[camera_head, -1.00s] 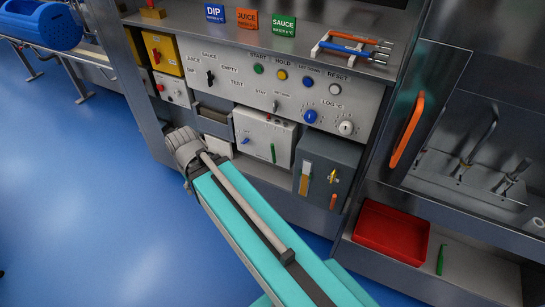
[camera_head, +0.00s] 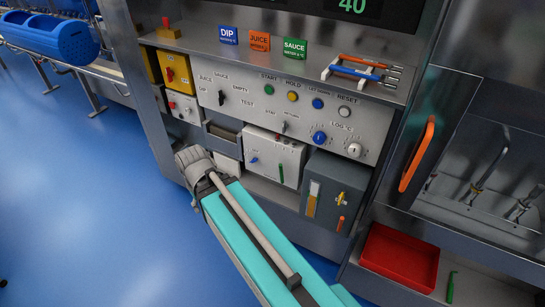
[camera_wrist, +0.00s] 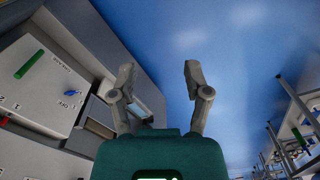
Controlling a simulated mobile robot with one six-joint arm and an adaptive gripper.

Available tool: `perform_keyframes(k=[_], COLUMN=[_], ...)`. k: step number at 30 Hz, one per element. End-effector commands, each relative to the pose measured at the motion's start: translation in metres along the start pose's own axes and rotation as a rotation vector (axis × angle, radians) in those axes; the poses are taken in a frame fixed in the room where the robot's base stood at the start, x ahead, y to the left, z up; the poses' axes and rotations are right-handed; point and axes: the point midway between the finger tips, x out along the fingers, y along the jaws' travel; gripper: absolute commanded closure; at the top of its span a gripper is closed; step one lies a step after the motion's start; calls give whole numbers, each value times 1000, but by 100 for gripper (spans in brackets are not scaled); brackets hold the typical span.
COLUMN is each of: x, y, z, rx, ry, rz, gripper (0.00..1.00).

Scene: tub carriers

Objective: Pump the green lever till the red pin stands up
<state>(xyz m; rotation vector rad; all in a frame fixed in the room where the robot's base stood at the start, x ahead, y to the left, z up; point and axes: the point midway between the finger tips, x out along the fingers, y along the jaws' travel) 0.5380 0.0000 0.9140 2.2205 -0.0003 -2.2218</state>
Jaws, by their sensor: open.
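The green lever (camera_head: 280,172) is a short, thin handle on the front of a white box (camera_head: 262,158) on the shelf under the control panel. In the wrist view the lever (camera_wrist: 28,64) shows at the upper left, on the white face, beside a blue knob (camera_wrist: 72,93).
A dark grey box (camera_head: 333,190) with yellow and orange handles stands right of the white box. The panel (camera_head: 230,97) of knobs and buttons is above. A red tray (camera_head: 400,257) and a small green tool (camera_head: 450,287) lie lower right. The floor (camera_head: 90,190) at left is clear.

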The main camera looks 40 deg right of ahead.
Motion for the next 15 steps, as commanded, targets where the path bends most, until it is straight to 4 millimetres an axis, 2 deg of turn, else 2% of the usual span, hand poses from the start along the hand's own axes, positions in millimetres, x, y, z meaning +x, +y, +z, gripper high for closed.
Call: perform_keyframes(k=[2, 12, 15], x=[0, 11, 20], y=[0, 8, 15], z=[0, -5, -9], rx=[0, 6, 11], ry=[0, -2, -4], rz=[0, 32, 64], gripper=[38, 100, 100])
